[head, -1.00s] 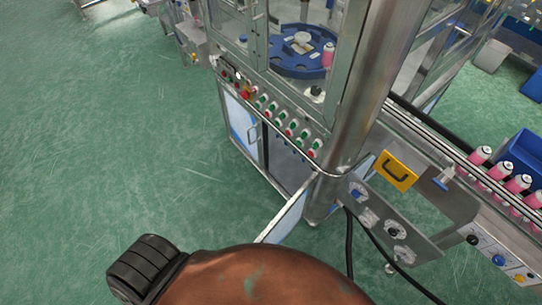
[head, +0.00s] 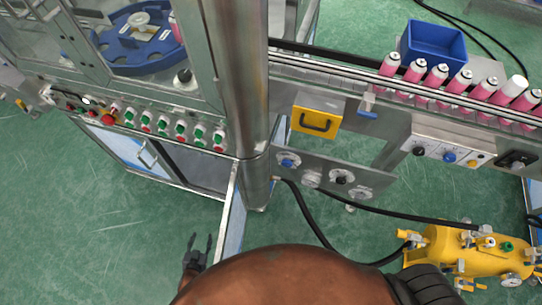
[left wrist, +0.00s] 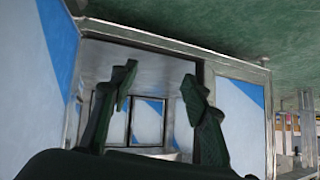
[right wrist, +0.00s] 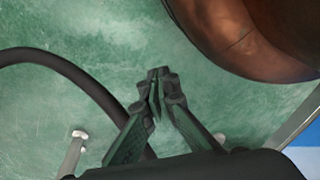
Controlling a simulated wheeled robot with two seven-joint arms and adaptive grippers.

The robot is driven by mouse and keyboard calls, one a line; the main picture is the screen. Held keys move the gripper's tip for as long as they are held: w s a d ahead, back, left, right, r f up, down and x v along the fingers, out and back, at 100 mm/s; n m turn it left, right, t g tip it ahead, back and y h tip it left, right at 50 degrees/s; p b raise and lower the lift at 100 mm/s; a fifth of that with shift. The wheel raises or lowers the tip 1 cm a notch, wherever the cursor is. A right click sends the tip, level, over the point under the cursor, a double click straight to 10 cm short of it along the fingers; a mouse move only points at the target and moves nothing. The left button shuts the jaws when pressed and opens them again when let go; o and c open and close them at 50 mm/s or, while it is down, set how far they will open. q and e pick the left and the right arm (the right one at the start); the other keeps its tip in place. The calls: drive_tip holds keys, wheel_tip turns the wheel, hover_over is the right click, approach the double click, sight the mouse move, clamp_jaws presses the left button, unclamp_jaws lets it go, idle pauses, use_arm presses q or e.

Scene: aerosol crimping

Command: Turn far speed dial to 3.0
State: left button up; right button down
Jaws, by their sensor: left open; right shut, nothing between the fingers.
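Round dials with pale scale plates sit on the tilted steel plate (head: 323,184) right of the machine's corner post: a blue-knobbed dial (head: 288,161) and a black-knobbed dial (head: 341,178). Their scale readings are too small to read, and I cannot tell which is the far speed dial. My left gripper (head: 200,240) is open and empty, low and left of the plate, apart from the dials. In the left wrist view it (left wrist: 158,78) faces a cabinet opening. My right gripper (right wrist: 158,74) is shut and empty over green floor; it is hidden in the head view.
An open cabinet door (head: 232,215) stands between my left gripper and the dial plate. Black hoses (head: 310,222) run below to a yellow tank (head: 460,252). Pink cans (head: 435,75) line the conveyor.

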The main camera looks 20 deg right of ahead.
use_arm(q)
drive_tip(key=w+d+r+m+t+h+b, duration=0.35)
drive_tip(key=w+d+r+b, duration=0.25)
drive_tip(key=w+d+r, duration=0.4)
drive_tip(key=w+d+r+m+t+h+b, duration=0.2)
drive_tip(key=w+d+r+m+h+b, duration=0.15)
drive_tip(key=w+d+r+b, duration=0.6)
use_arm(e)
drive_tip(key=w+a+r+y+p, duration=0.1)
drive_tip(key=w+a+r+p, duration=0.2)
drive_tip(key=w+r, duration=0.6)
use_arm(q)
drive_tip(key=shift+n+g+h, duration=0.25)
drive_tip(key=shift+n+h, duration=0.15)
drive_tip(key=w+d+r+b, duration=0.2)
drive_tip(key=w, duration=0.1)
drive_tip(key=shift+w+d+r, duration=0.1)
drive_tip(key=shift+d+r, duration=0.2)
use_arm(e)
drive_tip(key=a+t, duration=0.1)
drive_tip(key=w+a+f, duration=0.1)
drive_tip(key=a+t, duration=0.1)
drive_tip(key=shift+w+f+m+t+y, duration=0.3)
drive_tip(key=shift+w+y, duration=0.1)
use_arm(q)
drive_tip(key=shift+c, duration=0.2)
